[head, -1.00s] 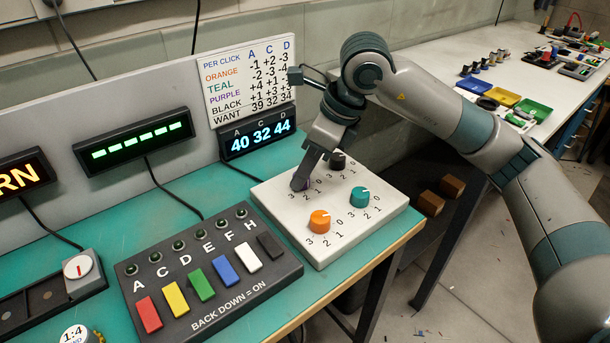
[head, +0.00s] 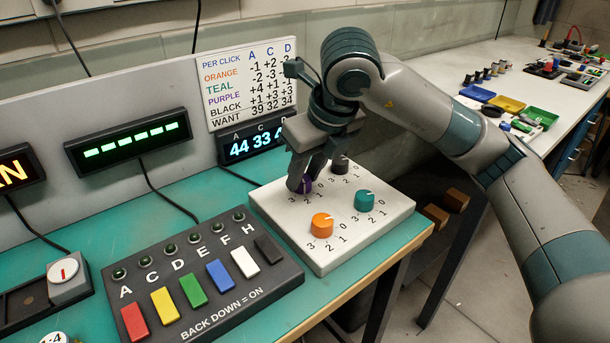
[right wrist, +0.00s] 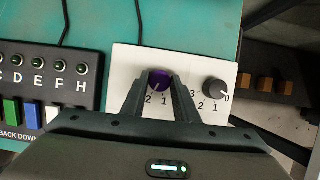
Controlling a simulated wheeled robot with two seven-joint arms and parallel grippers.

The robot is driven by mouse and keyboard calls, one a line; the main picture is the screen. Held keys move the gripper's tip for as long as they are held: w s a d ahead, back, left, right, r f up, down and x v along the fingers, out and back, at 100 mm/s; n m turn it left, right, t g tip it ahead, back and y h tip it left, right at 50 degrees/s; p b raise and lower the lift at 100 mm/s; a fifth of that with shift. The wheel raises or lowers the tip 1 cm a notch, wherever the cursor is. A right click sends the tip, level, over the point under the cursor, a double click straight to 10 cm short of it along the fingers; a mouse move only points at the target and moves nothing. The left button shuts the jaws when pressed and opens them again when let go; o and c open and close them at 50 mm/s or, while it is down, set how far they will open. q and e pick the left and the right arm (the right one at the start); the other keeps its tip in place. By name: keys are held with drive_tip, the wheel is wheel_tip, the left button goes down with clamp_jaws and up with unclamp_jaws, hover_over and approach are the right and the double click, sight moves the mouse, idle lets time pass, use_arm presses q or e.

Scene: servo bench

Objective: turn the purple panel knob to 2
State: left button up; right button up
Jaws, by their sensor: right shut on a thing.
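The purple knob (head: 304,186) is on the white panel (head: 335,258), at its left, mostly hidden by my fingers in the head view. In the right wrist view the purple knob (right wrist: 159,79) sits between my fingertips, with the figures 2 and 1 printed below it. I cannot tell for sure which figure its mark points to. My right gripper (head: 305,177) is shut on the purple knob from above; its fingers flank the knob in the right wrist view (right wrist: 159,86). My left gripper is not in view.
Orange (head: 322,225), teal (head: 364,200) and black (head: 340,164) knobs share the panel close by. The blue-lit display (head: 250,145) reads 44, 33 and a partly hidden figure. A switch box (head: 200,283) stands to the left. The bench edge is just right of the panel.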

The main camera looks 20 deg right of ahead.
idle(0.3)
drive_tip(key=o, duration=1)
drive_tip(key=shift+o, duration=0.2)
drive_tip(key=shift+r, duration=0.1)
drive_tip(key=p+v, duration=0.1)
drive_tip(key=v, duration=1.6)
drive_tip(key=shift+r, duration=0.1)
